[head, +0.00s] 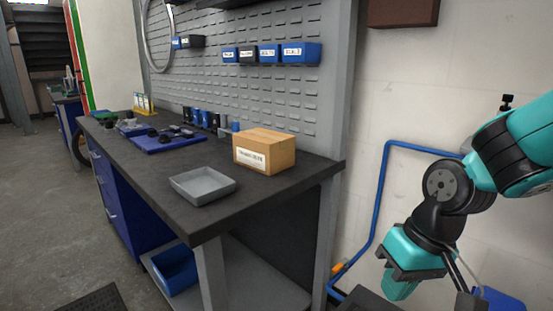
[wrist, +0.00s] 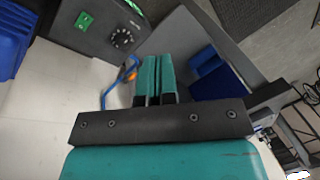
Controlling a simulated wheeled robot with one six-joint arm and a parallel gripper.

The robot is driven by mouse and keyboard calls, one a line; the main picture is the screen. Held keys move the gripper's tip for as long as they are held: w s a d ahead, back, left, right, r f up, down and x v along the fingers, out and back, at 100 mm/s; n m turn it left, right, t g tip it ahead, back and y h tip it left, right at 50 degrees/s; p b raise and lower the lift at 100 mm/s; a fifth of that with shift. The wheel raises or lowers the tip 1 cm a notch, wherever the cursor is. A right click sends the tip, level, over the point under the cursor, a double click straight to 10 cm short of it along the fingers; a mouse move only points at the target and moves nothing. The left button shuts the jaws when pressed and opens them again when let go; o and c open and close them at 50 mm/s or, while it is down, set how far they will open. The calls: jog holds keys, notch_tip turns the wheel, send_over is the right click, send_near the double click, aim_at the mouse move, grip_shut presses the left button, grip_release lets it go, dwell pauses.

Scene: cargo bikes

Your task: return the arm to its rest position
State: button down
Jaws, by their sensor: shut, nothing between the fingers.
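My arm (head: 446,187), teal and black, shows at the right of the head view, apart from the workbench and in front of the white wall. It bends down at a black joint. My gripper (head: 399,291) hangs low, pointing downward. In the wrist view the two teal fingers of my gripper (wrist: 154,62) lie side by side and are shut with nothing between them.
A dark workbench (head: 200,219) stands left of my arm. It bears a grey tray (head: 203,184), a cardboard box (head: 264,151) and a blue mat (head: 160,143) with parts. A blue pipe (head: 383,190) runs along the wall. Open floor (head: 55,220) lies at left.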

jog(key=s+a+r+n+y+p, duration=0.1)
jog(key=s+a+r+n, duration=0.1)
jog(key=s+r, duration=0.3)
jog(key=s+a+r+n, duration=0.2)
jog(key=s+r, duration=0.1)
jog(key=s, duration=0.4)
notch_tip(320, 180, up, 15)
jog(key=p, duration=1.5)
jog(key=shift+d, duration=0.25)
